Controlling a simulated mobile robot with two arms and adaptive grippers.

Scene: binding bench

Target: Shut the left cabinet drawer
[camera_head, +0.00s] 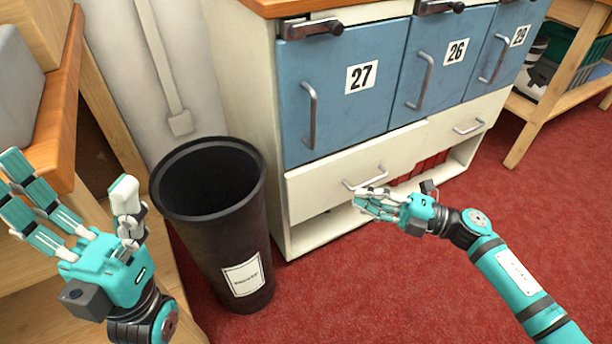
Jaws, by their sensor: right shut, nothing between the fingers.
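The left cabinet drawer (318,191) is a cream front under the blue door marked 27, with a grey bar handle. Its front appears to stand out a little from the cabinet, though how far is hard to tell. My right gripper (362,201) is shut and empty, its fingertips just below the drawer handle, overlapping the drawer's lower edge in the picture. I cannot tell whether it touches the drawer. My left gripper (75,208) is open and empty at the left, above wooden furniture, away from the drawer.
A black bin (218,235) with a white label stands left of the cabinet, close to the drawer. The right drawer (488,113) looks flush. An open shelf lies below the drawers. A wooden bench (535,112) is at the right. Red carpet in front is clear.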

